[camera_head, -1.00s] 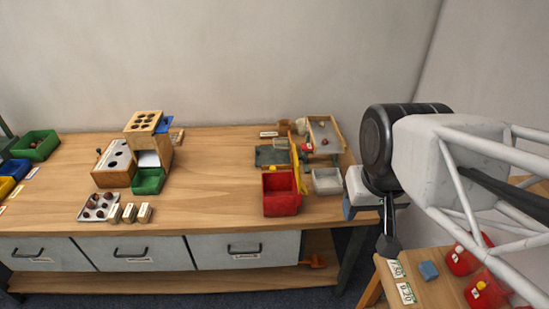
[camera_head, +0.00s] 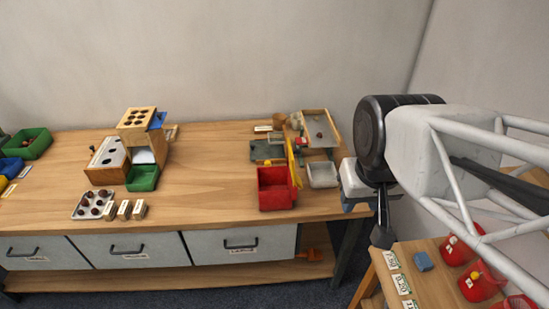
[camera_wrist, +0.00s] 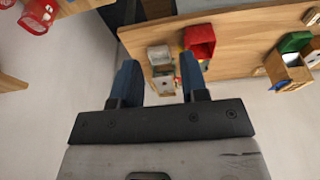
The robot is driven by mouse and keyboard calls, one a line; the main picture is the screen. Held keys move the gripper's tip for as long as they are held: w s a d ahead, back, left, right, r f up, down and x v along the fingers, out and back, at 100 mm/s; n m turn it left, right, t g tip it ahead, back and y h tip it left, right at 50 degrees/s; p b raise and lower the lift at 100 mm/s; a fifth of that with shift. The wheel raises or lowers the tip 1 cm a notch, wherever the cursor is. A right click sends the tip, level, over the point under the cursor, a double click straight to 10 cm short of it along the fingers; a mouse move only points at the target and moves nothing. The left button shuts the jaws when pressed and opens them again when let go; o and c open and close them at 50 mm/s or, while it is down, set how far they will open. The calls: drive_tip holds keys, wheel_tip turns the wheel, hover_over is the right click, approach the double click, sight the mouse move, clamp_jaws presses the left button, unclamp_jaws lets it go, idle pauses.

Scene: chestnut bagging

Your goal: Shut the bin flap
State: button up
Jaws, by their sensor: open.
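A red bin (camera_head: 274,190) stands near the front right of the workbench. A thin yellow panel (camera_head: 293,160) stands upright, slightly tilted, at its right back side; I cannot tell for sure whether it is the bin flap. The wooden dispenser (camera_head: 141,128) has a pale sloping face and a green bin (camera_head: 142,178) in front. In the wrist view the red bin (camera_wrist: 200,38) shows beyond my gripper (camera_wrist: 158,65). My gripper is open and empty, its two blue fingers apart.
A grey bin (camera_head: 322,176) and a wooden-edged tray (camera_head: 320,128) stand right of the yellow panel. A chestnut tray (camera_head: 92,204) and small labelled blocks lie front left. A side table (camera_head: 430,280) holds red containers. The bench middle is clear.

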drive_tip(key=shift+w, duration=0.5)
drive_tip(key=c, duration=0.5)
drive_tip(key=w+y, duration=0.1)
drive_tip(key=w, duration=0.4)
drive_tip(key=w+f+n+y, duration=0.1)
drive_tip(key=w, duration=0.4)
drive_tip(key=w+y, duration=0.1)
drive_tip(key=w, duration=0.5)
drive_tip(key=shift+w+d+f, duration=0.1)
drive_tip(key=shift+d+f, duration=0.15)
drive_tip(key=shift+d, duration=0.15)
clamp_jaws()
drive_tip(key=w+d+f+y, duration=0.1)
drive_tip(key=w+d+f, duration=0.1)
drive_tip(key=w, duration=0.3)
drive_tip(key=w+d+f+t, duration=0.1)
drive_tip(key=w+d+f, duration=0.1)
drive_tip(key=w, duration=0.4)
drive_tip(key=w+d+f+n+y, duration=0.1)
drive_tip(key=w+d+f, duration=0.1)
drive_tip(key=w, duration=0.4)
drive_tip(key=shift+w+d+f+y, duration=0.25)
drive_tip(key=shift+d+f+y, duration=0.05)
drive_tip(key=shift+f, duration=0.45)
